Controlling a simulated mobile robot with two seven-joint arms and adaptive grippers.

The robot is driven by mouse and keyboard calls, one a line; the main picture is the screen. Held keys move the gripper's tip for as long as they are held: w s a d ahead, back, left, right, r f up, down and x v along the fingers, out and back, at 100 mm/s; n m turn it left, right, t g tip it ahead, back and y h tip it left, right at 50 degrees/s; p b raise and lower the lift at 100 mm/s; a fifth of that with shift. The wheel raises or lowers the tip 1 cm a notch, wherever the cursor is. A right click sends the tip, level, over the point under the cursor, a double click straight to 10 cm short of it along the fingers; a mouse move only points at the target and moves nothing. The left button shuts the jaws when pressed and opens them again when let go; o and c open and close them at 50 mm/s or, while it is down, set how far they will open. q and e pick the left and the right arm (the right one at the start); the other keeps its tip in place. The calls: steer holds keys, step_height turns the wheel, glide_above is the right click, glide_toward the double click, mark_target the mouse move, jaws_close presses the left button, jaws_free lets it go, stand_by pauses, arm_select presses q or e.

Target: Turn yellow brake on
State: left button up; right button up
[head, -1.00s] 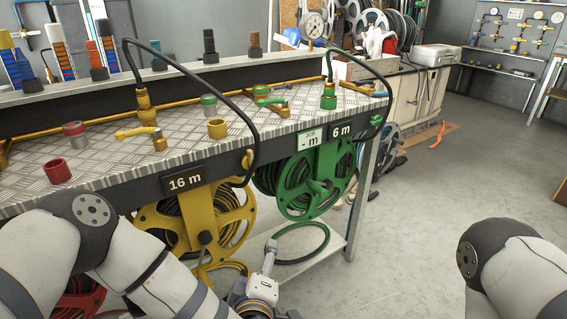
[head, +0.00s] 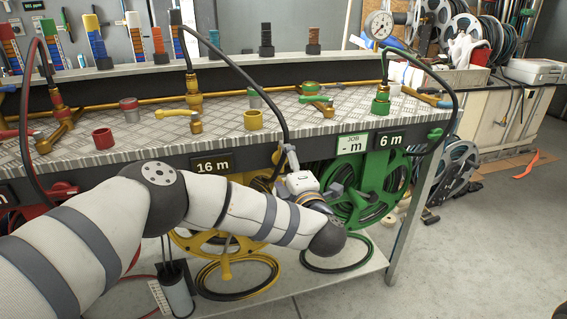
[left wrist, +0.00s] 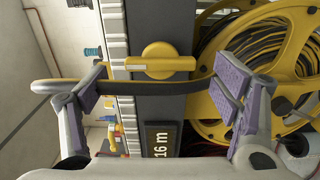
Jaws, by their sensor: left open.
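The yellow brake (left wrist: 160,62) is a round knob with a short flat lever on the dark rail beside the 16 m label. No contact with the brake shows. In the head view my left gripper (head: 291,158) is at the bench front, right of the 16 m label. The yellow reel (left wrist: 270,75) is beside the brake, partly behind a finger. My right gripper is out of view.
A dark hose (left wrist: 130,88) crosses between my left fingers; I cannot tell if it touches them. The green reel (head: 370,190) hangs right of my left gripper. Yellow valves and cups stand on the bench top (head: 330,122).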

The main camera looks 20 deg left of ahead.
mark_target(280, 157)
arm_select(q)
steer(key=shift+x, duration=1.5)
steer(key=c, duration=1.2)
steer(key=shift+o, duration=0.2)
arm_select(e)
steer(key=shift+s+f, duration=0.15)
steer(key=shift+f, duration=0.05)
arm_select(q)
steer(key=shift+d+r+m, duration=0.1)
steer(key=shift+m, duration=0.2)
steer(key=m, duration=0.3)
steer(key=shift+r+m+p, duration=0.1)
steer(key=shift+m+p, duration=0.25)
steer(key=shift+m, duration=0.05)
steer(key=m, duration=0.4)
steer(key=shift+m, duration=0.3)
steer(key=m, duration=0.4)
steer(key=shift+f+m, duration=0.2)
steer(key=shift+m, duration=2.2)
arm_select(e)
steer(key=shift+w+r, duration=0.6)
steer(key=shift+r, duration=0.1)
